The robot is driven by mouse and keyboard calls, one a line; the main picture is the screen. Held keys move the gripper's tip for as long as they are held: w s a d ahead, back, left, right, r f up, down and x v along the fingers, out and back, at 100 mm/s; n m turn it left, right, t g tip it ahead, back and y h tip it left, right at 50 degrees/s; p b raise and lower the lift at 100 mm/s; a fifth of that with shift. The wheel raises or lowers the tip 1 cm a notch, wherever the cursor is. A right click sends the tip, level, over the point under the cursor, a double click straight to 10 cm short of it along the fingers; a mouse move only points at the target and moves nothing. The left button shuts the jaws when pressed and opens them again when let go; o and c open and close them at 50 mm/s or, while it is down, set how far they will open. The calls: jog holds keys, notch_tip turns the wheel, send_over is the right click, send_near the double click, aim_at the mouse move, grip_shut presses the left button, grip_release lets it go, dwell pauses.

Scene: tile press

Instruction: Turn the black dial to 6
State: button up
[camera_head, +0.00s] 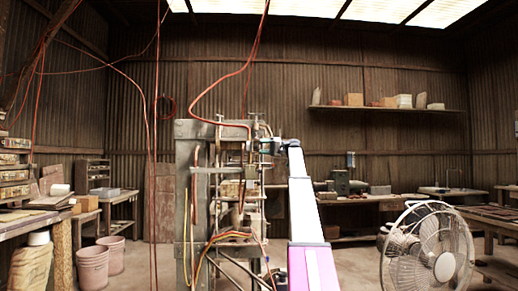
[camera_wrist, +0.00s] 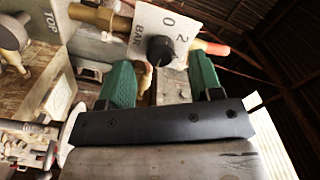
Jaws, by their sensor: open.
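The black dial (camera_wrist: 159,51) sits on a white plate (camera_wrist: 185,22) in the wrist view. The plate carries the marks 0, 2 and BAR; no 6 is legible. I cannot read where the dial points. My gripper (camera_wrist: 162,74) has two green fingers, spread apart with nothing between them. The dial shows between and just beyond the fingertips; I cannot tell how far it is from them. In the head view, my gripper (camera_head: 270,146) is at the right side of the tall grey press (camera_head: 183,200), and the dial is too small to make out there.
Pipes (camera_wrist: 100,17) and a panel marked TOP (camera_wrist: 50,35) are close to the left of the dial. Cables (camera_head: 225,236) hang around the press. A standing fan (camera_head: 428,250) is at the right, and two buckets (camera_head: 93,267) stand at the left.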

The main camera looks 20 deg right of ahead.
jog(key=v, duration=0.7)
jog(key=shift+d, duration=0.3)
jog(key=shift+s, duration=0.1)
